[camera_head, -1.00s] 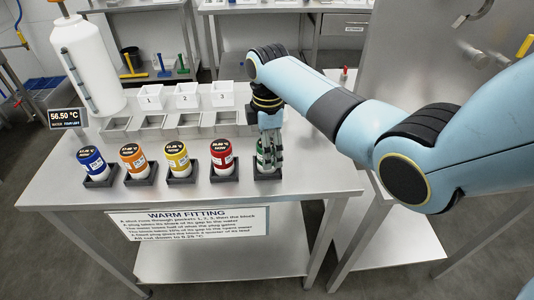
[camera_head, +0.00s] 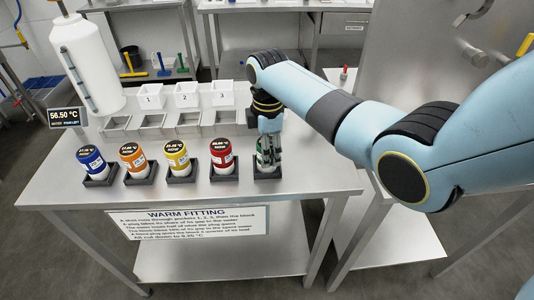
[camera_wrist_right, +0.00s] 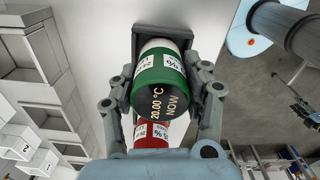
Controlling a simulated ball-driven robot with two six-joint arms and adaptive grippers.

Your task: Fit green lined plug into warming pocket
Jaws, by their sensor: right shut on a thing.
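The green lined plug (camera_wrist_right: 158,78) is a white and green cylinder with a black top reading 20.00 °C NOW in the right wrist view. It sits upright at its dark square holder (camera_head: 267,173), at the right end of the row. My right gripper (camera_head: 267,150) points down over it and is shut on it, one finger on each side; it also shows in the wrist view (camera_wrist_right: 161,95). The fingers hide most of the plug in the head view. White pockets numbered 1, 2 and 3 (camera_head: 187,95) stand behind a row of open grey metal pockets (camera_head: 187,122). My left gripper is not in view.
Blue (camera_head: 91,160), orange (camera_head: 133,157), yellow (camera_head: 177,155) and red (camera_head: 222,154) plugs stand in dark holders left of the green one. A display (camera_head: 65,117) reads 56.50 °C. A white tank (camera_head: 88,65) stands at the back left. The tabletop's front strip is clear.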

